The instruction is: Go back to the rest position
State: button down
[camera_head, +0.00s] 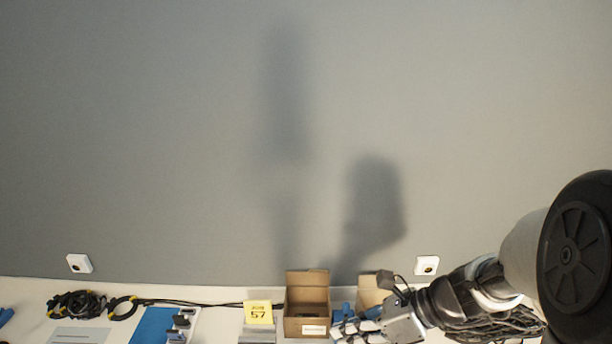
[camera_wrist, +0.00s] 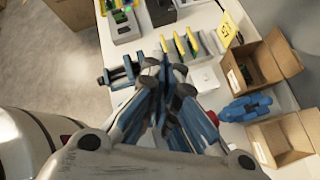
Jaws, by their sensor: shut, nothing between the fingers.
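My gripper (camera_head: 352,329) is low in the head view, over the table and in front of the cartons. In the wrist view my gripper (camera_wrist: 162,82) has its blue and grey fingers together, with nothing held between them. An open brown carton (camera_wrist: 248,66) and a second open carton (camera_wrist: 285,140) stand to the right of the fingers. A blue object (camera_wrist: 246,107) lies between the cartons, apart from the fingers.
A yellow sign marked 57 (camera_head: 258,312) stands left of the carton (camera_head: 307,309). Black cables (camera_head: 76,304) lie farther left on the white table. A rack with yellow-edged items (camera_wrist: 184,45) and grey devices (camera_wrist: 121,24) are beyond the fingers. The grey wall rises behind.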

jog(key=s+d+r+n+t+h, duration=0.1)
jog(key=s+d+r+n+h, duration=0.1)
jog(key=s+n, duration=0.3)
jog(key=s+d+r+n+h+b, duration=0.1)
jog(key=s+d+r+n+h, duration=0.1)
jog(key=s+n, duration=0.4)
jog(key=s+d+r+n+t+h+b, duration=0.1)
jog(key=s+n+h, duration=0.4)
jog(key=n, duration=0.8)
notch_tip(320, 180, up, 2)
jog(key=shift+s+d+r+t+h, duration=0.15)
jog(key=shift+s+d+t+h, duration=0.2)
jog(key=shift+d, duration=0.2)
